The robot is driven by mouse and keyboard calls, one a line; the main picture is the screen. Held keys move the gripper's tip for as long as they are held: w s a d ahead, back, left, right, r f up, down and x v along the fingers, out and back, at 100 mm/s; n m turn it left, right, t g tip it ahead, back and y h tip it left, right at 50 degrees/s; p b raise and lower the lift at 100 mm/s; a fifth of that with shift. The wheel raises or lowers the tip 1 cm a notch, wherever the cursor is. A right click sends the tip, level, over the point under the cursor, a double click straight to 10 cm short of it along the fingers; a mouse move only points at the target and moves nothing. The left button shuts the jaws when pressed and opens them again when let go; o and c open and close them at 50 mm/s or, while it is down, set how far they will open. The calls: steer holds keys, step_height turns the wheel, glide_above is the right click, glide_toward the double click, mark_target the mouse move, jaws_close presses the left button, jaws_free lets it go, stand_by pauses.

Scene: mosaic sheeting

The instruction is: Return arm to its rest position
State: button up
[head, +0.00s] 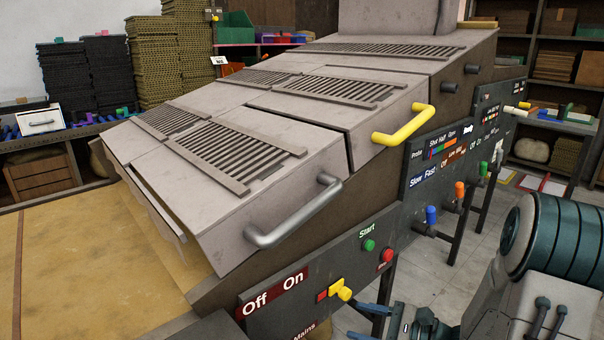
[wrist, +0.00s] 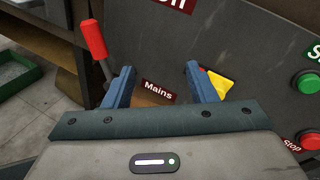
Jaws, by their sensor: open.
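My gripper (wrist: 162,78) is open, with two blue fingers apart and nothing between them. It faces the dark control panel of the machine, and the "Mains" label (wrist: 159,91) shows between the fingers in the wrist view. In the head view my gripper (head: 370,321) is low at the bottom edge, in front of the panel below the yellow switch (head: 340,289). My teal and grey arm (head: 560,235) fills the lower right of the head view. A red-handled lever (wrist: 93,40) stands left of the left finger in the wrist view; the head view does not show it.
The large grey machine (head: 240,150) has a steel handle (head: 295,215) and a yellow handle (head: 403,125) jutting out. Panel buttons, green (head: 369,245) and red (head: 386,255), and coloured levers stick out beside my arm. Open floor (head: 480,240) lies right of the panel.

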steer(key=s+a+r+n+g+h+p, duration=0.55)
steer(key=s+r+n+g+p, duration=0.2)
steer(key=s+r+n, duration=0.4)
steer(key=s+d+r+n+t+h+p, duration=0.1)
steer(key=s+d+r+n+h+p, duration=0.1)
steer(key=r, duration=0.4)
steer(key=s+d+r+n+t+h+p, duration=0.1)
steer(key=s+d+r+n+h+p, duration=0.1)
steer(key=r+n+h+p, duration=0.3)
step_height(320, 180, up, 3)
steer(key=shift+d+f+n+h, duration=0.2)
steer(key=shift+d+n+h, duration=0.45)
steer(key=shift+d+h, duration=0.2)
steer(key=shift+t, duration=0.25)
steer(key=shift+c, duration=0.3)
